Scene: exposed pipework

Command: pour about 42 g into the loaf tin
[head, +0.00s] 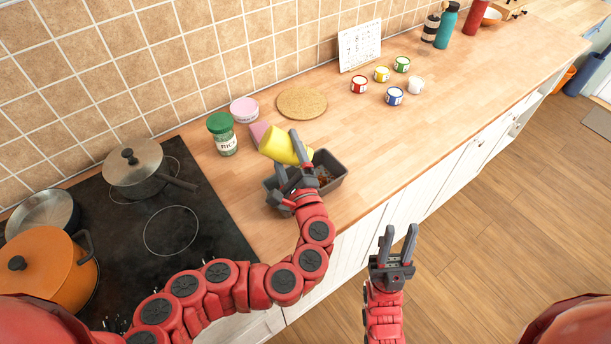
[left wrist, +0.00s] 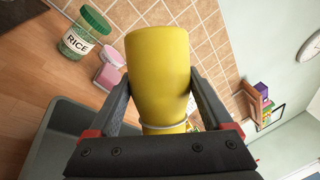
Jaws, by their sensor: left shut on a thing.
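My left gripper (head: 291,158) is shut on a yellow cup-like container (head: 278,146). The container is tilted above the dark grey loaf tin (head: 338,165). In the left wrist view the yellow container (left wrist: 158,75) sits between the two fingers, and the tin's wall (left wrist: 45,130) shows below left. Some brown material is visible inside the tin in the head view; my left gripper and arm hide part of the tin. The container's inside is not visible. My right gripper (head: 398,240) is open and empty, in front of the counter over the floor.
A rice jar (head: 222,136) with a green lid, a pink tub (head: 244,110) and a pink block (head: 258,132) stand close behind the tin. A cork mat (head: 302,103) lies beyond. Several small tins stand farther right. The hob (head: 170,235) with pots is at left.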

